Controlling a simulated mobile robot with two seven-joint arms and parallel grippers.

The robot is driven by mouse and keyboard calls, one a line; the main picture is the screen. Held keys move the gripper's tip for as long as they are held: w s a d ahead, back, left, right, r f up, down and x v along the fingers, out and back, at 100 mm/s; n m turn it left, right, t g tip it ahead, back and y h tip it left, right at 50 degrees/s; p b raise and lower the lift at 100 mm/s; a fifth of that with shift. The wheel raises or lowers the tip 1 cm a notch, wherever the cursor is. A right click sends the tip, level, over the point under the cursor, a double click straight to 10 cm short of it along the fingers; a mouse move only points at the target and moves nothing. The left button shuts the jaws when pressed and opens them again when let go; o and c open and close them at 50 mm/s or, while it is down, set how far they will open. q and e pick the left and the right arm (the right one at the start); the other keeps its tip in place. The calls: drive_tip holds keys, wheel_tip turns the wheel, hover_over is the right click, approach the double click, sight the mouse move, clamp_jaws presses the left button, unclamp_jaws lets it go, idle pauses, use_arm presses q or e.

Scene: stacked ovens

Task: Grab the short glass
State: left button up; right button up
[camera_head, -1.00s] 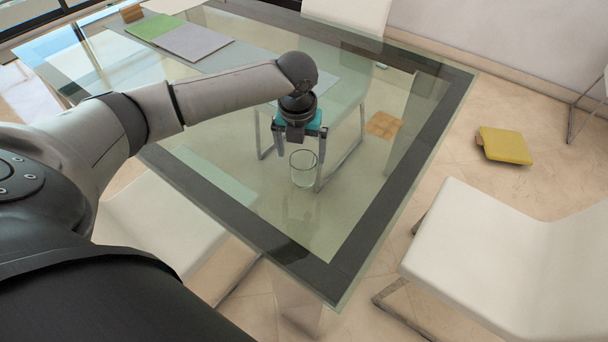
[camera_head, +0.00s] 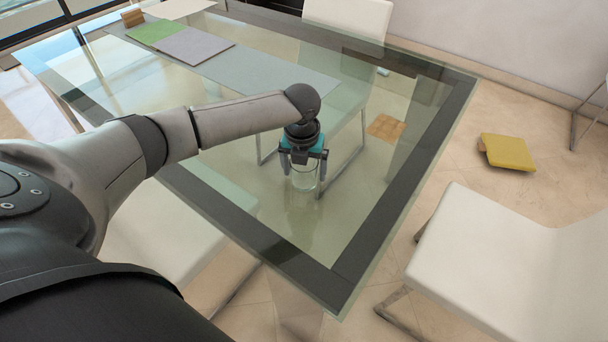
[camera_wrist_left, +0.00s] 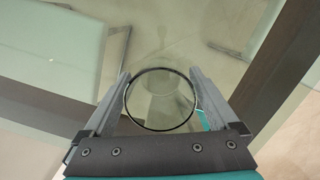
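The short glass (camera_head: 304,180) is clear and stands upright on the glass table (camera_head: 290,222). My left gripper (camera_head: 304,168) is directly above it, pointing down, with its fingers reaching either side of the glass. In the left wrist view the round rim of the glass (camera_wrist_left: 160,99) lies between the two open fingers (camera_wrist_left: 160,88). The rim is close to both fingers; whether they touch it I cannot tell. The upper part of the glass is partly hidden by the gripper in the head view. My right gripper is not in view.
White chairs stand around the table, one at the right (camera_head: 490,255) and one at the back (camera_head: 350,18). Green and grey mats (camera_head: 195,45) lie at the table's far left. A yellow object (camera_head: 508,152) lies on the floor. The tabletop around the glass is clear.

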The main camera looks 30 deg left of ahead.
use_arm(q)
drive_tip(key=c, duration=1.2)
drive_tip(key=shift+c, duration=0.6)
drive_tip(key=shift+r, duration=0.15)
